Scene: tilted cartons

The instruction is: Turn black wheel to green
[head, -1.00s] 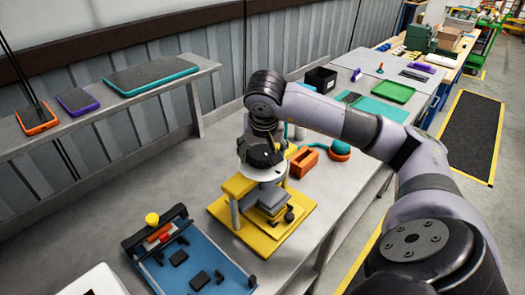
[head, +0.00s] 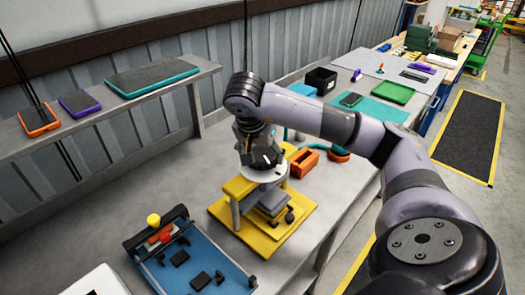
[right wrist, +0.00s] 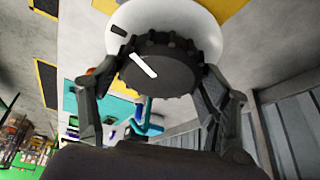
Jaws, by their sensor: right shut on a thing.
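The black wheel (right wrist: 165,76) is a ribbed round knob with a white line on its face, in the middle of the right wrist view. It sits on a white round disc (right wrist: 198,30) that has a black mark on its visible part. No green mark is visible on the disc. My right gripper (right wrist: 158,80) has its fingers on opposite sides of the wheel and is shut on it. In the head view, my right gripper (head: 259,150) is above the white disc (head: 265,174) of the yellow stand (head: 285,235). My left gripper is not in view.
A blue tray (head: 222,277) with black blocks lies left of the stand. An orange block (head: 303,163) and a teal-and-orange object (head: 338,154) lie behind it to the right. A shelf (head: 75,141) with flat framed panels runs along the wall.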

